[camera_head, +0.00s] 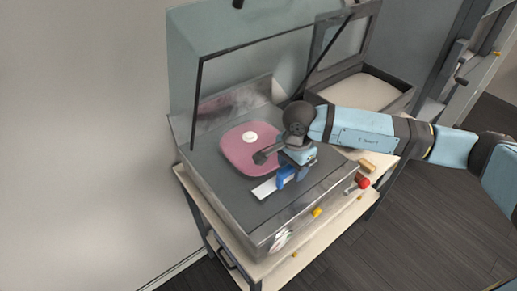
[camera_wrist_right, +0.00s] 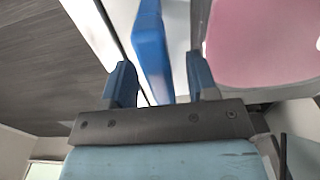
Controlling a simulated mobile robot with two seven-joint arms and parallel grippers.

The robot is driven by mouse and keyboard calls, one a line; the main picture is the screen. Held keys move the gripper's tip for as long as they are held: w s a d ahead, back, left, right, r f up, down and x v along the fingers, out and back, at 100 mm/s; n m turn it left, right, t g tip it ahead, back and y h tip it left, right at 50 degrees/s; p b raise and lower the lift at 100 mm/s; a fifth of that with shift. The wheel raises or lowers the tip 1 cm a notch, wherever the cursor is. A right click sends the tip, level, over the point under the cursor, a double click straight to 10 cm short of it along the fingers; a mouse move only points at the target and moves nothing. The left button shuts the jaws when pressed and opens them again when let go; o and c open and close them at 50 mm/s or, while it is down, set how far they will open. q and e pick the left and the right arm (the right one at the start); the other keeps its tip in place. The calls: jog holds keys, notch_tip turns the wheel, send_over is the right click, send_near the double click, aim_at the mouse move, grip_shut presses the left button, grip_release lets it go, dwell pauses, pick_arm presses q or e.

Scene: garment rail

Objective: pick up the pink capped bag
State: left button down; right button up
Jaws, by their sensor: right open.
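The pink capped bag (camera_head: 240,154) lies flat on the grey floor of an open clear-lidded case. Its round white cap (camera_head: 249,137) faces up. My right gripper (camera_head: 303,172) is over the case floor, to the right of the bag and near its lower right edge, and partly overlaps it in the head view. In the right wrist view the gripper (camera_wrist_right: 160,82) is open, and the pink bag (camera_wrist_right: 265,42) shows beyond the right finger, not between the fingers. My left gripper is not in view.
A blue and white item (camera_head: 285,177) lies by the right gripper; its blue part (camera_wrist_right: 152,45) shows in the gap between the fingers. The case's raised lid (camera_head: 235,35) stands behind. A second open case (camera_head: 365,92) and a red knob (camera_head: 363,182) are to the right.

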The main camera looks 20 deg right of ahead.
jog(key=shift+f, duration=0.15)
dwell(0.4)
grip_shut()
